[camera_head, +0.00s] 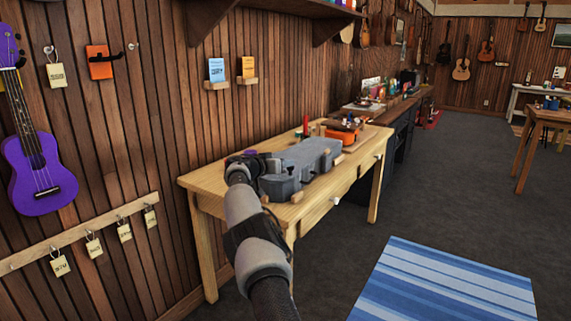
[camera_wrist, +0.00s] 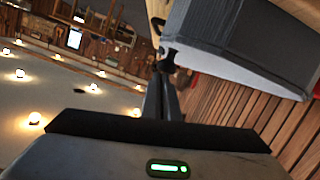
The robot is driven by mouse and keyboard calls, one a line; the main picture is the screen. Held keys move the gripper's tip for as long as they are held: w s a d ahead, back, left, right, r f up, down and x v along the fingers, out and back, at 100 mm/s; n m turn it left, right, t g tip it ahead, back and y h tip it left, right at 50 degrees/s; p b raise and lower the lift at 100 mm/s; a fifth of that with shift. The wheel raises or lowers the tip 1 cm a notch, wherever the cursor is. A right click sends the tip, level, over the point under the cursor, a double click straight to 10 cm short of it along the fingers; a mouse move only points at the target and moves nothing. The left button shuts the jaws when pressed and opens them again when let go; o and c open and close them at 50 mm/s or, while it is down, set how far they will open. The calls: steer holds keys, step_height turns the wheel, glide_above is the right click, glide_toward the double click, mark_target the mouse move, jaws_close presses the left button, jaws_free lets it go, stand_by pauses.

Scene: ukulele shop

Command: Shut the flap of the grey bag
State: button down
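The grey bag (camera_head: 300,168) lies on the wooden table against the wall, its long side running away from me. In the head view its top looks closed or nearly so, but I cannot make out the flap's edge. In the wrist view, the grey bag (camera_wrist: 245,45) fills the upper right, with a seam along its side. My gripper (camera_head: 248,163) is at the near left end of the bag. In the wrist view, my gripper's fingers (camera_wrist: 168,62) are together, tips beside the bag's edge. I cannot tell whether they touch it.
The wooden table (camera_head: 325,193) also holds an orange item (camera_head: 345,135) and a red bottle-like thing (camera_head: 306,126) behind the bag. The plank wall is close behind. A purple ukulele (camera_head: 40,175) hangs at left. A blue striped rug (camera_head: 445,285) lies on open floor.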

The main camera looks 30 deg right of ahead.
step_height(320, 180, up, 4)
steer(key=shift+s+r+b, duration=0.1)
steer(key=shift+b, duration=0.2)
steer(key=b+v, duration=0.1)
steer(key=v, duration=0.9)
steer(key=shift+s+b, duration=0.2)
steer(key=shift+b, duration=0.15)
